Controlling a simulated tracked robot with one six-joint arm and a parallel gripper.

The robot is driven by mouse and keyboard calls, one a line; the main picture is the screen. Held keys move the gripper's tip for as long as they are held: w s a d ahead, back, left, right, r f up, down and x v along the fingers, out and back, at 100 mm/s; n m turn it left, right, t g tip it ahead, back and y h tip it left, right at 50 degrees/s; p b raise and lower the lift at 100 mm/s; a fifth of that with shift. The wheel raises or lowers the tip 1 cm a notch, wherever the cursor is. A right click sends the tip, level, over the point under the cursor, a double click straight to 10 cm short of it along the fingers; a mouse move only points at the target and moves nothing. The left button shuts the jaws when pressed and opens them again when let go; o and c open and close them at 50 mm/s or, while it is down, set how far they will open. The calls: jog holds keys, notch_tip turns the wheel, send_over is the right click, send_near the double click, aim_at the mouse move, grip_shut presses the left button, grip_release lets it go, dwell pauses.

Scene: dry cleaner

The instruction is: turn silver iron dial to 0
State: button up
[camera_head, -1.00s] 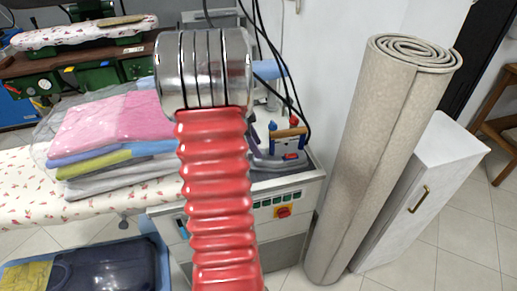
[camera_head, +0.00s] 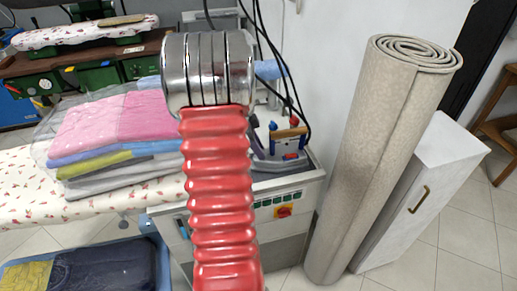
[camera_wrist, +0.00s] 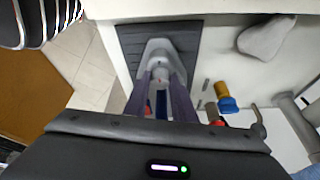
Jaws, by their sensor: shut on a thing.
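In the wrist view a pale grey iron (camera_wrist: 172,47) lies over a dark ribbed pad. My gripper (camera_wrist: 161,84) reaches over its near end, with one dark finger on each side. The fingers are shut on a small silver-grey part there, which I take to be the iron's dial (camera_wrist: 160,76). The dial's markings and setting cannot be read. In the head view my red ribbed arm and its chrome joint hide most of the iron and my gripper.
A tool with a wooden handle (camera_head: 290,132) and blue and red parts stands on the station. Folded clothes in plastic (camera_head: 110,125) lie on the floral board to the left. Black cables hang behind. A rolled carpet (camera_head: 370,160) leans at the right.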

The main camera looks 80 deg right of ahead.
jog(key=shift+c, duration=1.2)
jog(key=shift+n, duration=0.4)
jog(key=n, duration=0.2)
jog(key=n+t+h, duration=0.1)
jog(key=n, duration=0.1)
jog(key=n+h, duration=0.1)
jog(key=shift+s+a+n+t, duration=0.2)
jog(key=shift+s+n+t, duration=0.05)
jog(key=shift+n+t, duration=0.15)
jog(key=shift+s+n+t+h, duration=0.15)
jog(key=shift+n+t, duration=0.35)
jog(key=shift+n, duration=0.85)
jog(key=shift+s+n+t+h, duration=0.15)
jog(key=shift+n+t, duration=0.35)
jog(key=shift+n, duration=0.85)
jog(key=shift+w+n, duration=0.1)
jog(key=shift+n, duration=0.2)
jog(key=o, duration=1.1)
jog(key=shift+c, duration=0.2)
